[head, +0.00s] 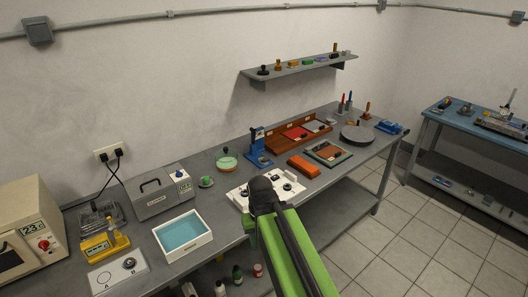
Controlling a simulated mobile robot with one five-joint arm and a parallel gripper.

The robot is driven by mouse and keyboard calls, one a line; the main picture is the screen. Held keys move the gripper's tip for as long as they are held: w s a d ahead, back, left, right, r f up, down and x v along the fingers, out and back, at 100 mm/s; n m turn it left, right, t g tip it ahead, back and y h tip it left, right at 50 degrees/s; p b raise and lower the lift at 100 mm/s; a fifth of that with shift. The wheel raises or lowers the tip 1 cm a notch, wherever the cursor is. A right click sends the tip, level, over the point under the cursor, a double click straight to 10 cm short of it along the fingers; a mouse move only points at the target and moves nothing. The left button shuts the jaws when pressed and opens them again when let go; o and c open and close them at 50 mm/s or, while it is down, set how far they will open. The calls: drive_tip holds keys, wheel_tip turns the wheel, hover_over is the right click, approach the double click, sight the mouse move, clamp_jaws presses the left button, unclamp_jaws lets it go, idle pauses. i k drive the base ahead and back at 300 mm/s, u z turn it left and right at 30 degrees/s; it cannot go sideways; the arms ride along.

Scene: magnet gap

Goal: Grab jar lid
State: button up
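I cannot tell for certain which thing is the jar lid. A small round green piece with a dark top (206,182) sits on the grey bench right of the grey box. A larger green-rimmed round dish (227,163) with a dark knob lies behind it. Under the bench stands a small jar with a red top (258,270). My green and black arm reaches in from the bottom, and its dark end (262,187) is over a white plate with dark round pieces (290,186). My gripper's fingers cannot be made out.
A white tray with a blue inside (203,227), a grey box with a handle (160,193) and a yellow meter (103,245) stand at left. A blue stand (257,148) and a red-brown rack (299,134) are behind. A wall shelf (300,67) hangs above.

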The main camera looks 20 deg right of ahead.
sight(226, 154)
drive_tip(key=z, duration=0.1)
drive_tip(key=k, duration=0.4)
drive_tip(key=u, duration=0.25)
drive_tip(key=i, duration=0.4)
drive_tip(key=z, duration=2.1)
drive_tip(key=i, duration=1.2)
drive_tip(key=u, duration=1.75)
